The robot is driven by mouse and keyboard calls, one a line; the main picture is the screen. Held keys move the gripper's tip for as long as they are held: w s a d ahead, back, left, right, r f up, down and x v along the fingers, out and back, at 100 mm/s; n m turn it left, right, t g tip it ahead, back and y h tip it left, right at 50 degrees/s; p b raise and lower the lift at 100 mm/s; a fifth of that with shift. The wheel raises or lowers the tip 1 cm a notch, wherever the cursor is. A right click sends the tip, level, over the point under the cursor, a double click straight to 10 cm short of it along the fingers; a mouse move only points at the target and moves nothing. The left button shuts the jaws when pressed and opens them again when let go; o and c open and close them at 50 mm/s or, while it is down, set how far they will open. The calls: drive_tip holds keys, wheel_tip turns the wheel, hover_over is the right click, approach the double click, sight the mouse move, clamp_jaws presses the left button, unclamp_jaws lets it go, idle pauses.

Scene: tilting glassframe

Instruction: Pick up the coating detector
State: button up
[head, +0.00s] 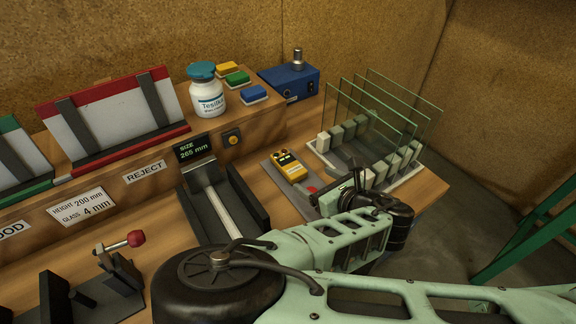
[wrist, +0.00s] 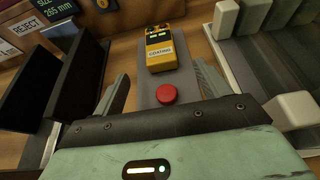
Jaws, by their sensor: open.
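The coating detector is a yellow box (head: 289,166) with a dark top part, lying on a grey plate (head: 270,168) on the wooden bench. In the wrist view the detector (wrist: 163,48) reads "COATING" and lies ahead, between the lines of my two fingers. A red button (wrist: 166,93) sits on the same plate, nearer to me than the detector. My gripper (wrist: 160,88) is open and empty, its fingers on either side of the plate and short of the detector. In the head view my arm hides most of the gripper (head: 326,194).
A rack (head: 413,171) with white blocks and upright glass panes stands close on the right. A black measuring channel (head: 250,207) stands close on the left. Behind are a raised shelf with a white bottle (head: 206,92) and a blue box (head: 290,82).

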drive_tip(key=p, duration=0.1)
approach(289, 162)
drive_tip(key=shift+w+a+f, duration=0.65)
drive_tip(key=shift+w+f, duration=0.15)
drive_tip(key=shift+w, duration=0.1)
drive_tip(key=p+x, duration=0.1)
drive_tip(key=x, duration=0.1)
drive_tip(key=p+x, duration=0.1)
drive_tip(key=x, duration=0.1)
drive_tip(key=shift+a+r+p, duration=0.1)
drive_tip(key=shift+r+p, duration=0.2)
drive_tip(key=shift+r, duration=0.1)
drive_tip(key=shift+w+a+f, duration=0.25)
drive_tip(key=shift+w+f, duration=0.1)
drive_tip(key=shift+w, duration=0.15)
drive_tip(key=c, duration=1.1)
